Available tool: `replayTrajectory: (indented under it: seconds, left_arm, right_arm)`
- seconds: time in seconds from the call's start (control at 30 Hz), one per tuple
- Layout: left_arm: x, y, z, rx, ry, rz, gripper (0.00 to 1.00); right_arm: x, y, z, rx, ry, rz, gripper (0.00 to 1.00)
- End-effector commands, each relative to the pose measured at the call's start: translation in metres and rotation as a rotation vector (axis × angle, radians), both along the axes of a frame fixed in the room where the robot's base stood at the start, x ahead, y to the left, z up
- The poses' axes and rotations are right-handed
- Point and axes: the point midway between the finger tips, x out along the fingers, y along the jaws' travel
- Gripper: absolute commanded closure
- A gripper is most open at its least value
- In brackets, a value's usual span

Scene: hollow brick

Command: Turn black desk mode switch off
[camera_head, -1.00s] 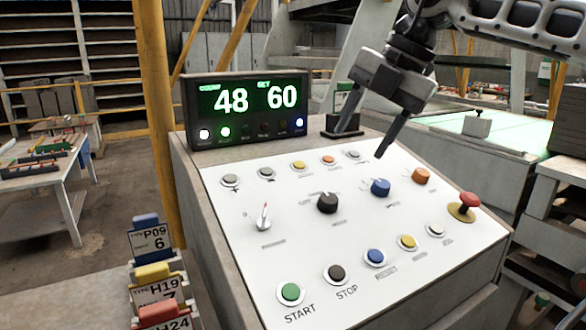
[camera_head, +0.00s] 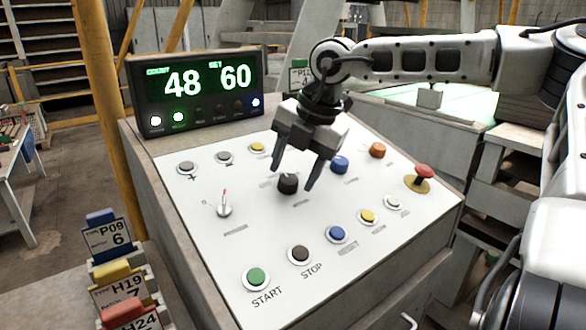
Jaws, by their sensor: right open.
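The black mode switch (camera_head: 288,184) is a round knob in the middle of the white panel (camera_head: 262,225) on the desk. My right gripper (camera_head: 292,178) hangs over the panel with its two fingers spread. In the picture one finger lies to the left of the black knob and the other to its right. Whether the fingertips touch the panel or the knob cannot be told. The marks around the knob are too small to read. My left gripper is not in view.
A blue knob (camera_head: 339,164) and an orange knob (camera_head: 377,150) stand to the right. A red mushroom button (camera_head: 424,172) is at the right edge. A small lever switch (camera_head: 225,208) is to the left. The display (camera_head: 197,90) reads 48 and 60. Several push buttons line the front.

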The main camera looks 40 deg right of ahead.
Motion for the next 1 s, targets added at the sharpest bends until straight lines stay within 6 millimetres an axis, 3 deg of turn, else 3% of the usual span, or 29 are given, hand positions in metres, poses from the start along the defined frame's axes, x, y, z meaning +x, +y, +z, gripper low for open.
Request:
replayTrajectory:
  seconds: [0.17, 0.43, 0.6, 1.0]
  left_arm:
    - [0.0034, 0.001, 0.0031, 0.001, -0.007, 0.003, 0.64]
    - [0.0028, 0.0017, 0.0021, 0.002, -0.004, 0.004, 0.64]
    - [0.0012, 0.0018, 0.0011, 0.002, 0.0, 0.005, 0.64]
    - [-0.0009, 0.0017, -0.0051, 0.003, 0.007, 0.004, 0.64]
  right_arm:
    - [0.0028, 0.0015, -0.0104, 0.001, 0.001, 0.0, 0.45]
    - [0.0033, 0.0016, -0.0111, 0.0, -0.001, 0.0, 0.45]
    - [0.0034, 0.0015, -0.0109, 0.0, -0.001, 0.0, 0.9]
    - [0.004, 0.0012, -0.0115, -0.015, 0.0, 0.052, 0.9]
